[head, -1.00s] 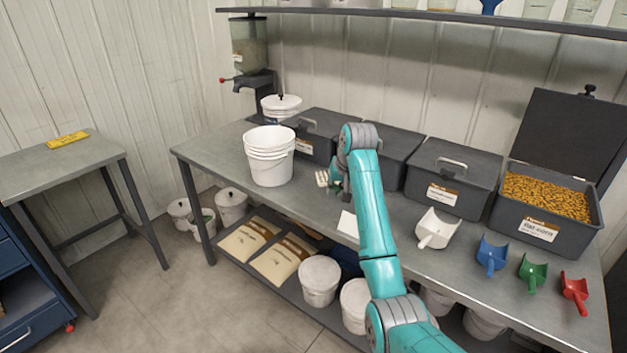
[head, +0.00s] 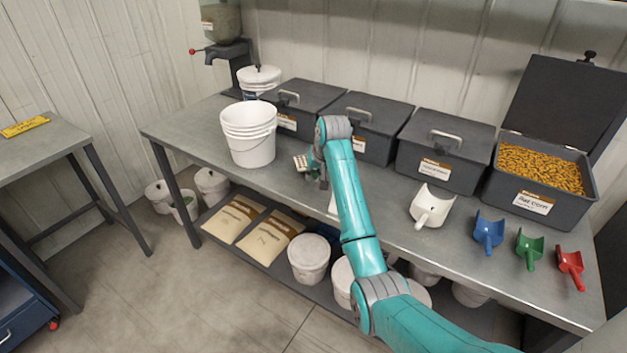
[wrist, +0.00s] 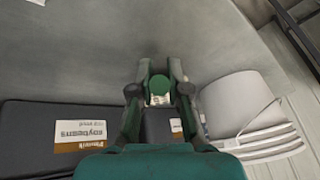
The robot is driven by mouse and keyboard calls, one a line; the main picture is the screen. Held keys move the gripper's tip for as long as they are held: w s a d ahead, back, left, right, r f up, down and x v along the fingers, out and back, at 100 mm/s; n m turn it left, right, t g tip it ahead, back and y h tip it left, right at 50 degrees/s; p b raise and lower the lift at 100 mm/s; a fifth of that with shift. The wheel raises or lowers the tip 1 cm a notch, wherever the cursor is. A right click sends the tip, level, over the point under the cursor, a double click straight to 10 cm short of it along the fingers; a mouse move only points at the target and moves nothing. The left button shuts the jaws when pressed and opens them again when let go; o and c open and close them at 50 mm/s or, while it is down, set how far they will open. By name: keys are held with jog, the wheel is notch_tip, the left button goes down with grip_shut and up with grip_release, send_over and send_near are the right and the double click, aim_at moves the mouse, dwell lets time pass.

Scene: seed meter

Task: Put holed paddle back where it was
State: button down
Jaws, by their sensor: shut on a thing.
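The holed paddle (head: 301,162) is a small cream plate with dark holes. It is held above the workbench (head: 185,130), just right of the stacked white buckets (head: 250,150). My gripper (head: 316,175) is shut on its green handle. In the wrist view the round green handle end (wrist: 158,86) sits between my gripper's fingers (wrist: 161,92), and a strip of the cream plate shows below it. Most of the plate is hidden there.
White (head: 430,205), blue (head: 488,232), green (head: 529,248) and red (head: 570,266) scoops lie in front. A white card (head: 332,203) lies partly behind my arm. A side table (head: 45,150) stands left.

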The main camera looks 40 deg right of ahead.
jog(key=shift+f, duration=1.15)
jog(key=shift+f, duration=0.1)
jog(key=c, duration=1.1)
grip_release()
jog(key=shift+c, duration=0.2)
jog(key=shift+s+r, duration=0.15)
jog(key=shift+r, duration=0.3)
jog(key=v, duration=1.1)
jog(key=shift+r, duration=0.15)
jog(key=shift+s+a, duration=0.1)
